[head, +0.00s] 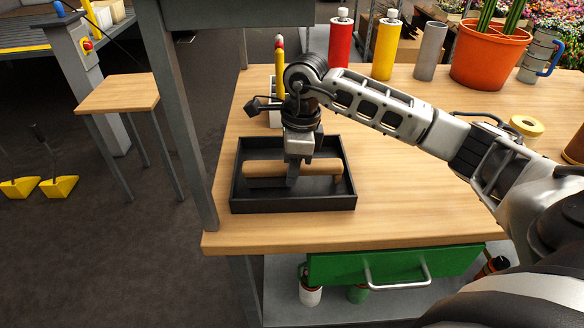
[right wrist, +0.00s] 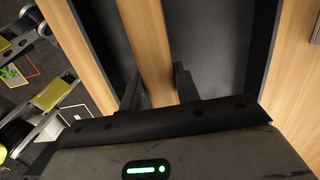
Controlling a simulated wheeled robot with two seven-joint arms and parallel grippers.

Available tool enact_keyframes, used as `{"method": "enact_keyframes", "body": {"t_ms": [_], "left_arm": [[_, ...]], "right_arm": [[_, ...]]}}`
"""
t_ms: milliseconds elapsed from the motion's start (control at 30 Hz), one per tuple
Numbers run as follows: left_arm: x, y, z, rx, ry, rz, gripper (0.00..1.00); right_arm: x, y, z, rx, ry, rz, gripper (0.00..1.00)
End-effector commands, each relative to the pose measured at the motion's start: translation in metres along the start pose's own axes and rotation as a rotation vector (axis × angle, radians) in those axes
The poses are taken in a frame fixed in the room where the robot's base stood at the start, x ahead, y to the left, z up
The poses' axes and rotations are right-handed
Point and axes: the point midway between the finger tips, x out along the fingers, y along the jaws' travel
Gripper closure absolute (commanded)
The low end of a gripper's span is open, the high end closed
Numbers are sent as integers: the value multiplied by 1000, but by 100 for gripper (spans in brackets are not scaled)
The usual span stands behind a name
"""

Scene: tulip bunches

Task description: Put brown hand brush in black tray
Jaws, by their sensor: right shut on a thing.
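The brown hand brush (head: 320,168) lies level across the black tray (head: 294,206), within its walls in the head view. My right gripper (head: 292,180) is above the tray and shut on the brush near its middle. In the right wrist view the brush's wooden surface (right wrist: 150,50) runs between the two dark fingers of the right gripper (right wrist: 158,88), with the tray's dark floor (right wrist: 208,40) on its sides. I cannot tell whether the brush touches the tray floor. My left gripper is not in view.
The tray stands on the wooden workbench (head: 400,215) near its front left corner, beside a grey post (head: 182,110). Red (head: 340,40) and yellow (head: 386,48) bottles, a grey cylinder (head: 429,50) and an orange plant pot (head: 490,55) stand at the back. A green drawer (head: 340,265) is below.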

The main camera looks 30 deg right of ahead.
Motion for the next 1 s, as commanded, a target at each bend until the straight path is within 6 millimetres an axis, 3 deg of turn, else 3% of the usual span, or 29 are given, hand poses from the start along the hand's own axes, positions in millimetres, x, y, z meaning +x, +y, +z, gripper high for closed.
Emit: {"method": "enact_keyframes", "body": {"t_ms": [100, 433, 467, 500, 533, 800, 1000], "left_arm": [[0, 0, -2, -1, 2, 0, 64], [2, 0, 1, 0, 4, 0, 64], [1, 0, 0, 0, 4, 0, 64], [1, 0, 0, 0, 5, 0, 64], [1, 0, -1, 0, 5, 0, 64], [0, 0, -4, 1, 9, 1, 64], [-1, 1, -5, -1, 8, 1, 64]], "right_arm": [[9, 0, -1, 0, -1, -1, 93], [14, 0, -2, 0, -2, -2, 93], [13, 0, -2, 0, -2, -2, 62], [12, 0, -2, 0, -2, -2, 51], [12, 0, -2, 0, -2, -2, 46], [11, 0, -1, 0, -2, -2, 46], [-10, -1, -1, 0, -4, -5, 46]]}}
